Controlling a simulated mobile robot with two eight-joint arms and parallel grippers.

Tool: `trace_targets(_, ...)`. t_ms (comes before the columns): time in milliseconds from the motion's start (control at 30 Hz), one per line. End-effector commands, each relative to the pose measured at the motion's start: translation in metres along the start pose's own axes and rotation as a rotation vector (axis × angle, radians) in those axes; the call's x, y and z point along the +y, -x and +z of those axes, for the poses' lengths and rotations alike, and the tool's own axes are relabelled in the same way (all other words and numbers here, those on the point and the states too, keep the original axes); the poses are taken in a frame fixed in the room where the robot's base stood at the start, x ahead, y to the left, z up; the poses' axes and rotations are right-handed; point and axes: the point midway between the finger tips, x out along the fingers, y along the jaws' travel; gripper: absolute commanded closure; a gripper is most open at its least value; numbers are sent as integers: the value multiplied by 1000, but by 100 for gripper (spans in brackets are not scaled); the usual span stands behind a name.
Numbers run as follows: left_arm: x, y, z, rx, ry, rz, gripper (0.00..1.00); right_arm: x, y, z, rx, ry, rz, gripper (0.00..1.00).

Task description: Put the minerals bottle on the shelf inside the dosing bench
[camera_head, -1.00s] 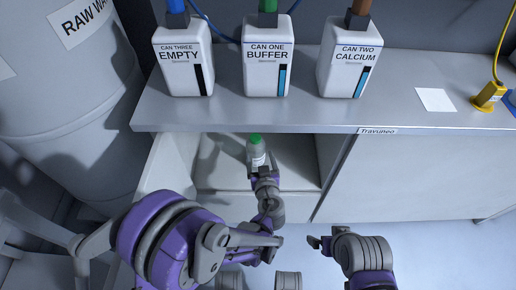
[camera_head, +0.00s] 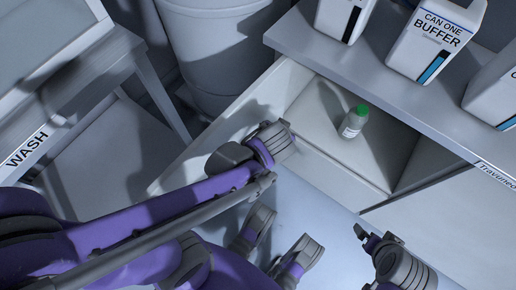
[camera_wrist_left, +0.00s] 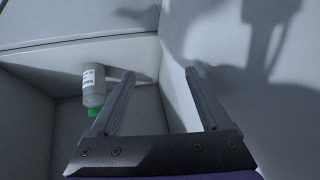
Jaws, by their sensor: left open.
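The minerals bottle (camera_head: 353,121), grey with a green cap and a white label, stands upright on the shelf (camera_head: 325,126) inside the open dosing bench. In the left wrist view the bottle (camera_wrist_left: 94,88) appears cap-down, left of the fingers, with nothing holding it. My left gripper (camera_wrist_left: 160,88) is open and empty. In the head view my left wrist (camera_head: 272,143) is at the left of the bench opening, apart from the bottle, and its fingers are hard to make out. My right gripper (camera_head: 376,238) is in front of the bench, away from the bottle; its opening is unclear.
White cans, including the buffer can (camera_head: 432,45), stand on the bench top (camera_head: 345,55) above the opening. A large barrel (camera_head: 215,50) stands behind, and a wash table (camera_head: 90,70) is at the left.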

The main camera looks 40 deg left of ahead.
Motion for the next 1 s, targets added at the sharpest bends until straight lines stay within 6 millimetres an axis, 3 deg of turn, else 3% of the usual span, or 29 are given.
trace_targets(33, -9, 10, 15, -38, -4, 19, 19, 0, 0, 0, 0, 0, 0, 0)
trace_targets(200, -17, 36, 57, -136, -35, 117, 19, 0, 0, 0, 0, 0, 0, 0)
trace_targets(400, -14, 56, 85, -183, -59, 210, 19, 0, 0, 0, 0, 0, 0, 0)
trace_targets(1000, -13, 60, 89, -189, -67, 230, 19, 0, 0, 0, 0, 0, 0, 0)
